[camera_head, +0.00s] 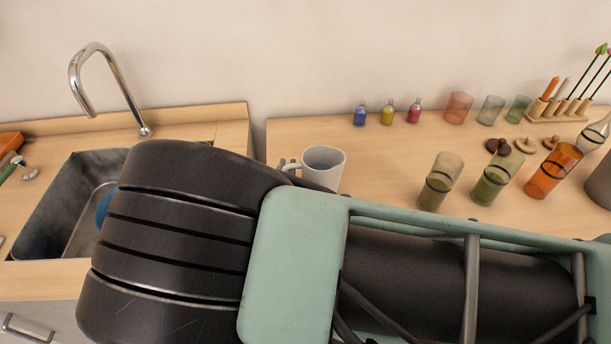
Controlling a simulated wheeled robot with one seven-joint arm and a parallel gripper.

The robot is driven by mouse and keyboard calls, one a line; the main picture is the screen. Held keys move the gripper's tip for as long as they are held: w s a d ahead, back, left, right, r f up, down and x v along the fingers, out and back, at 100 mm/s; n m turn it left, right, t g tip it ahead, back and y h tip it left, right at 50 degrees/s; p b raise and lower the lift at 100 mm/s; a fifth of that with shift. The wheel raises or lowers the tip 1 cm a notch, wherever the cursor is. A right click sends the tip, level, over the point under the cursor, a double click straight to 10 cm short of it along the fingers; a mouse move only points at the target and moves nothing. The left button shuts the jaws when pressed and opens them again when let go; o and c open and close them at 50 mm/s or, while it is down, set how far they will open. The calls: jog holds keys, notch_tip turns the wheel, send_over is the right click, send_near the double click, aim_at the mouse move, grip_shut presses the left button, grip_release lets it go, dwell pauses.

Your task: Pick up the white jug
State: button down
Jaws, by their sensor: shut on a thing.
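The white jug (323,168) stands upright in the middle of the view, its open top showing. Its lower part is hidden behind my arm. My gripper (288,165) shows only as small grey tips at the jug's left side, by the handle. It is shut on the jug there. The rest of my gripper is hidden behind my arm. I cannot tell whether the jug's base touches the counter.
A sink (68,195) with a tap (112,85) is at the left. Small bottles (387,113) and tinted glasses (458,107) line the back. Taller tumblers, olive (440,182), green (496,180) and orange (553,172), stand to the right. Bare counter lies right of the jug.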

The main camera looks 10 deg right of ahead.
jog(key=shift+r, duration=0.1)
notch_tip(320, 180, up, 10)
jog(key=b, duration=0.1)
jog(key=shift+b, duration=0.3)
dwell(0.4)
